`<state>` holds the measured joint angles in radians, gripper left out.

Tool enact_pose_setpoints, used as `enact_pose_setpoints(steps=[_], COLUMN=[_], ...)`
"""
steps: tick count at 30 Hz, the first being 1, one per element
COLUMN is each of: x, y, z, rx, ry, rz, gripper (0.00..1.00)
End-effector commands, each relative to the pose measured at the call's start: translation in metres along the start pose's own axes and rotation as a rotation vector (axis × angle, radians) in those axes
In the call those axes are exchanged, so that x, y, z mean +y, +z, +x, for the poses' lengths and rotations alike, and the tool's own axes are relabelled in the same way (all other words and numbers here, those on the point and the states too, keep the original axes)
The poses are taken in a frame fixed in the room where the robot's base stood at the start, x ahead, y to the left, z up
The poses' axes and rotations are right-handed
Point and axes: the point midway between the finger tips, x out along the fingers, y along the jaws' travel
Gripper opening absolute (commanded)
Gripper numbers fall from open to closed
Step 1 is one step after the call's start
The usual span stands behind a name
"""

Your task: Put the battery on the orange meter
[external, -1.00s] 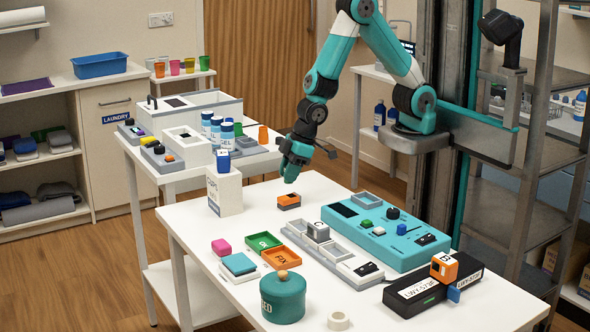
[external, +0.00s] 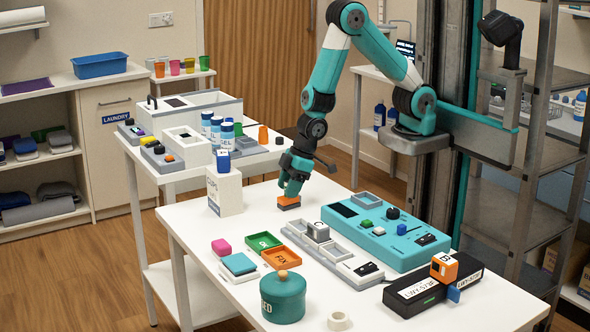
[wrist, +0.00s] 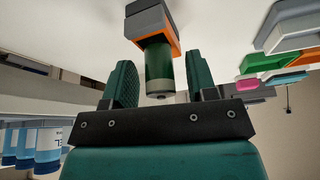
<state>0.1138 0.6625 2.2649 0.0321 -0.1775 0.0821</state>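The small orange meter (external: 288,203) sits on the white table near its back edge. It also shows at the top of the wrist view (wrist: 168,22), with grey parts. A dark green battery (wrist: 159,72) with a grey end is upright against the meter's orange top in the wrist view. My gripper (wrist: 160,84) has one finger on each side of the battery, with a visible gap on both sides, so it looks open around it. In the external view my gripper (external: 288,192) is low, right over the meter, and hides the battery.
A white box (external: 224,190) stands left of the meter. A teal panel (external: 390,252) and a grey tray unit (external: 335,263) lie to its right and front. Green (external: 264,242) and orange (external: 282,258) trays lie nearer the front. The table around the meter is mostly clear.

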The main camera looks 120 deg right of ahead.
Motion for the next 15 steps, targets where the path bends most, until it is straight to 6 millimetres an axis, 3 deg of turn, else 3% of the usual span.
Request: enact_pose_setpoints(steps=[8,15], x=[0.0,0.0], y=[-0.003,-0.003], z=[-0.018,-0.07], rx=[0.004,0.007], ry=[0.0,-0.001], rz=[0.0,0.0], gripper=[0.52,0.52])
